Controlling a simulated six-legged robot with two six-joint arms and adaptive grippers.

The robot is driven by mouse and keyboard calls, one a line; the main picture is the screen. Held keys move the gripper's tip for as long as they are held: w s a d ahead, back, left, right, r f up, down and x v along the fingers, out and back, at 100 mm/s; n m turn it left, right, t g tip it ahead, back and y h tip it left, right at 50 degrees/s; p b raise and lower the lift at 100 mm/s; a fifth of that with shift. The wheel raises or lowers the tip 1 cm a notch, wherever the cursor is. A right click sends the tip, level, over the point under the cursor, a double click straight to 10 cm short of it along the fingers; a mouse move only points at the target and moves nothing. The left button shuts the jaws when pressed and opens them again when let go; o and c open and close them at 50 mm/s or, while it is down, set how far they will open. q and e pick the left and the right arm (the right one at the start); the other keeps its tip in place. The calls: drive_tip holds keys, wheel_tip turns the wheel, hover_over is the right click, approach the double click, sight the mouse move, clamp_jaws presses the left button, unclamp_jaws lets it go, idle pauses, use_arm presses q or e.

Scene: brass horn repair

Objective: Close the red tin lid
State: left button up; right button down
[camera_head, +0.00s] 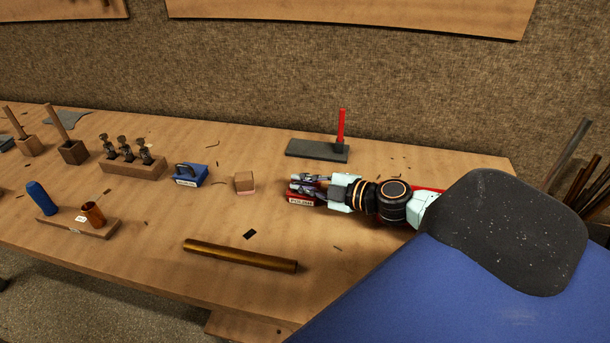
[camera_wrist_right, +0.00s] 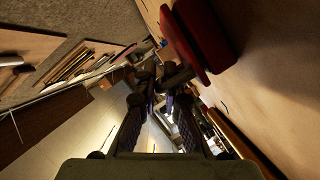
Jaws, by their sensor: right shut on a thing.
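The red tin (camera_head: 302,201) with a white label sits on the workbench, right of centre in the head view, mostly covered by my right gripper. My right gripper (camera_head: 306,185) reaches in from the right, and its fingers lie low over the tin's top. In the right wrist view the red lid (camera_wrist_right: 183,38) shows as a flat plate beside the tin's red body (camera_wrist_right: 213,28). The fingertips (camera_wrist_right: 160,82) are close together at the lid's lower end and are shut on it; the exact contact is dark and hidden. My left gripper is not in view.
A brass tube (camera_head: 240,255) lies in front. A dark slab (camera_head: 312,150) with a red-handled tool (camera_head: 341,126) lies behind.

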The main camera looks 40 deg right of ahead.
drive_tip(key=shift+a+r+n, duration=0.1)
drive_tip(key=shift+a+n, duration=0.2)
drive_tip(key=shift+a, duration=0.05)
idle(0.3)
drive_tip(key=c, duration=1.7)
unclamp_jaws()
drive_tip(key=shift+c, duration=0.2)
drive_tip(key=shift+a, duration=0.1)
